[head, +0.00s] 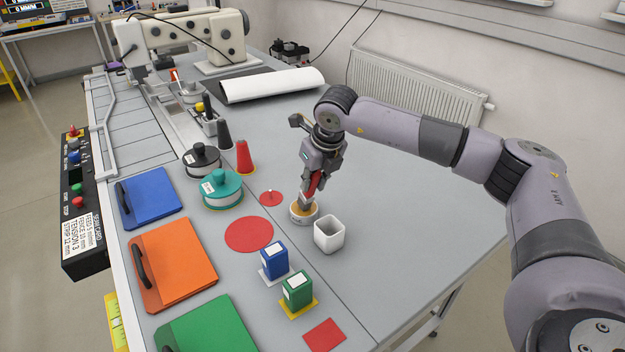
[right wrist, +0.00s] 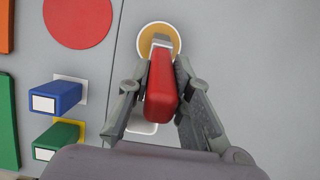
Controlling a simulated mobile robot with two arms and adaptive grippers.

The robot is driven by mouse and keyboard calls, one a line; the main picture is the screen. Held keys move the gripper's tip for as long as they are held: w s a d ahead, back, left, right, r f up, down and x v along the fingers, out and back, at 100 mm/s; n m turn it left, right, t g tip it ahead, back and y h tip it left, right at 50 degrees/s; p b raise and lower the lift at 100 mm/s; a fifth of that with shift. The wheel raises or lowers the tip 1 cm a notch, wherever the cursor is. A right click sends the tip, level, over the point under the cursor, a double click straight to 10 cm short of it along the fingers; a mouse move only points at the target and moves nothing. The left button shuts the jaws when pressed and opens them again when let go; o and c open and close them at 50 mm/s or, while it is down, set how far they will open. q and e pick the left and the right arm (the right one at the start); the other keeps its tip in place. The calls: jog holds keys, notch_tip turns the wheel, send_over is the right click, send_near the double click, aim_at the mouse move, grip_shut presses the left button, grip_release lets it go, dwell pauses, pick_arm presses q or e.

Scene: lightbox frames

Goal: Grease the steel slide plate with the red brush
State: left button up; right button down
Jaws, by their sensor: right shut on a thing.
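My right gripper (head: 312,182) is shut on the red brush (right wrist: 162,95) and holds it nearly upright, bristle end down. The brush's lower end is in or right over a small round white pot (head: 293,215) with amber contents, seen in the right wrist view (right wrist: 141,42) too. Whether the bristles touch the contents is unclear. A bright steel strip (head: 163,117), which looks like the slide plate, lies at the far left by the white machine. My left gripper is out of view.
A square white cup (head: 329,236) stands right beside the pot. Blue (head: 274,262) and green (head: 297,291) boxes, a red disc (head: 249,234), a red cone (head: 245,158) and teal drum (head: 222,190) stand to the left. The table's right side is clear.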

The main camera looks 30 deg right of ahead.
jog(key=shift+r+p, duration=1.8)
jog(key=shift+r, duration=1.7)
jog(key=shift+f, duration=0.1)
